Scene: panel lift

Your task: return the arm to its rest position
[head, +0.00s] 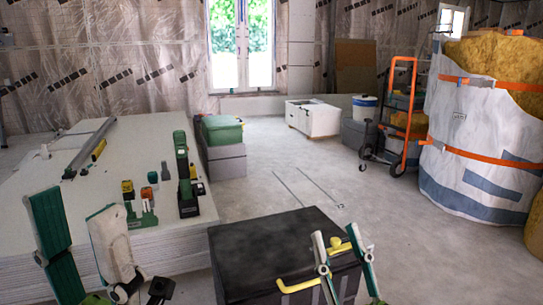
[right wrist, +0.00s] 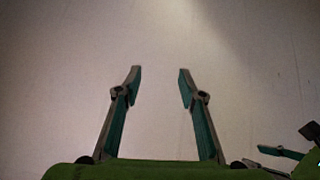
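My left gripper (head: 75,203) is at the lower left of the head view, in front of the panel stack. Its two green-and-grey fingers stand well apart with nothing seen between them. My right gripper (head: 336,232) is at the bottom right of centre, in front of the black box's right side. Its fingers are apart. The right wrist view shows these fingers spread around an empty gap (right wrist: 159,75), facing a plain pale surface. Part of another gripper finger (right wrist: 281,152) shows at that view's lower right. The arms are mostly out of view.
A stack of white panels (head: 85,215) with tools on top fills the left. A black box (head: 270,245) with yellow handles stands front centre. A green case (head: 222,130), white cabinet (head: 318,121), orange hand truck (head: 407,110) and big sack (head: 455,130) stand farther back. The middle floor is clear.

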